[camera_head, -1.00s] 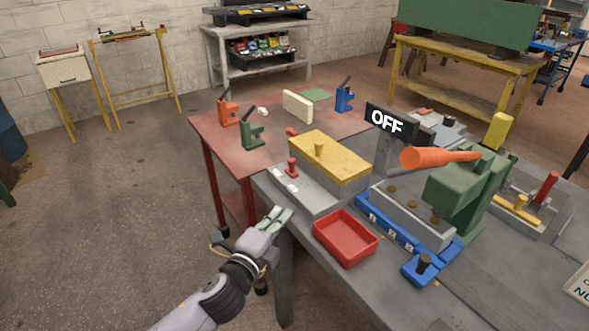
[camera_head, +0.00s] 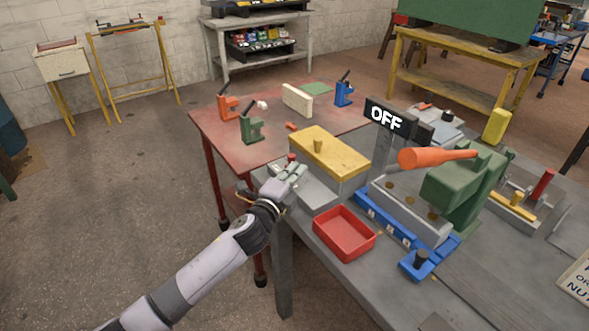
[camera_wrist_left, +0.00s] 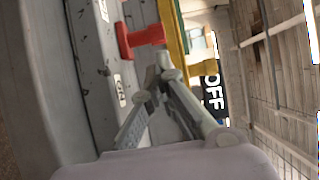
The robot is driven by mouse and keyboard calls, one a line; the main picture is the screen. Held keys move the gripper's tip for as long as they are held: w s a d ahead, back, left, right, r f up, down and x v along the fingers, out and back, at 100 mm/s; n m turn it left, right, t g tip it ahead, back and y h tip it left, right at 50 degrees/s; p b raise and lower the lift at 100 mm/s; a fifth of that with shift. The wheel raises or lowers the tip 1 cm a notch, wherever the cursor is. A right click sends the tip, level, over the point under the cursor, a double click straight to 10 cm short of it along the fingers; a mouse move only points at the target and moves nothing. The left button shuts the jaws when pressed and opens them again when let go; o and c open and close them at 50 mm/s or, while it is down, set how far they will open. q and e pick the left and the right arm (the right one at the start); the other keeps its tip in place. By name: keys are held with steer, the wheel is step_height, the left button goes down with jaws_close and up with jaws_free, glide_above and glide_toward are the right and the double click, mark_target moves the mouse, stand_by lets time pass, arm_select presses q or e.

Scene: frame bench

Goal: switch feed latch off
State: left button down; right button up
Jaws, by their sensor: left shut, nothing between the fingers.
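A small red latch handle (camera_head: 291,158) stands on the front ledge of a grey box (camera_head: 317,191) with a yellow top (camera_head: 330,156). No label names it as the feed latch. In the left wrist view the red T-shaped handle (camera_wrist_left: 141,40) sits beyond my fingertips, between two white labels (camera_wrist_left: 121,90) on the grey ledge. My left gripper (camera_head: 296,171) is shut and empty, just in front of the handle; contact is not clear. It also shows in the left wrist view (camera_wrist_left: 164,68). My arm hides part of the ledge. My right gripper is out of view.
A black OFF sign (camera_head: 386,118) stands behind the box. A red tray (camera_head: 344,233), a blue fixture (camera_head: 388,218) and a green press (camera_head: 462,188) with an orange handle (camera_head: 435,158) crowd the right. Floor at left is clear.

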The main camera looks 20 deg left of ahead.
arm_select(q)
steer(key=shift+w+a, duration=0.2)
steer(key=shift+w, duration=0.1)
steer(key=shift+w+a, duration=0.6)
steer(key=shift+a, duration=0.2)
steer(key=shift+w+a, duration=0.55)
steer(key=shift+a, duration=0.2)
